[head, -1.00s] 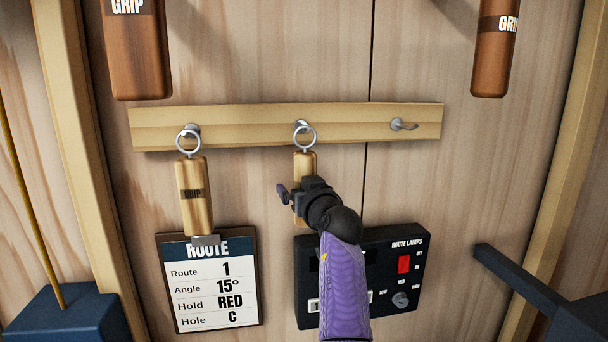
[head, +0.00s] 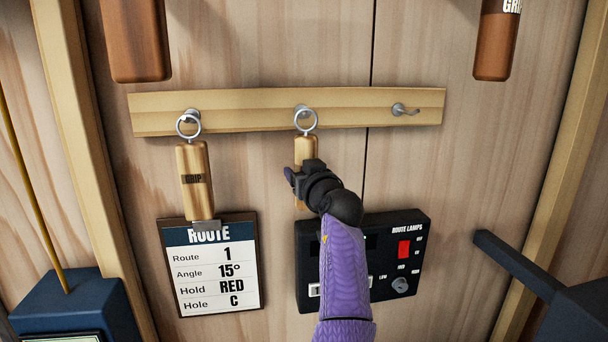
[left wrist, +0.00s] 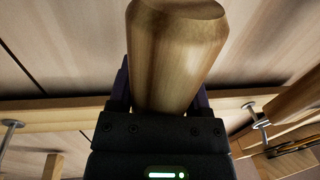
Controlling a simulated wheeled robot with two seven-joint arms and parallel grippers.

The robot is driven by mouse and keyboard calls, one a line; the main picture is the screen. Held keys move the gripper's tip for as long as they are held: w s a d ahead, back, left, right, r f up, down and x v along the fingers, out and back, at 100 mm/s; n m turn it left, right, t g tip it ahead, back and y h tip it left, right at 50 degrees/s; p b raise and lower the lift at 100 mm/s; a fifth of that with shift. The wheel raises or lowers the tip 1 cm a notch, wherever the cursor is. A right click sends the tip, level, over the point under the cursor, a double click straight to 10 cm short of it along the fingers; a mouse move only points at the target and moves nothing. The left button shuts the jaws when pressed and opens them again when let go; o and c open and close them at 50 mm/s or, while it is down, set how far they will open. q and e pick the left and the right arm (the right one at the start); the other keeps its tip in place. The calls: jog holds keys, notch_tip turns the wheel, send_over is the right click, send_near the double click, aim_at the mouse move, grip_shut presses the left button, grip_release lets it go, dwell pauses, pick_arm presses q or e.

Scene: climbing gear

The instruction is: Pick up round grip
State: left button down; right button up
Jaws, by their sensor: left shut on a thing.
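A light wooden round grip (head: 306,148) hangs upright by its metal ring from the middle hook (head: 300,108) of the wooden rail. My left gripper (head: 304,171) is shut on it around the middle of its body. The gripper and wrist hide part of the grip. In the left wrist view the rounded grip (left wrist: 176,50) stands between my fingers, filling the gap. A second light wooden grip (head: 194,165) with a dark "GRIP" label hangs from the left hook. My right gripper is not in view.
The rail (head: 245,112) has an empty right hook (head: 400,109). Below are a route card (head: 210,275) and a black lamp panel (head: 412,230). Darker wooden grips hang at top left (head: 138,45) and top right (head: 496,50). A dark bar (head: 515,264) juts in at right.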

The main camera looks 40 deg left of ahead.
pick_arm(q)
jog(key=shift+r, duration=0.4)
jog(key=b+v, duration=0.7)
jog(key=v, duration=1.1)
jog(key=shift+r, duration=0.25)
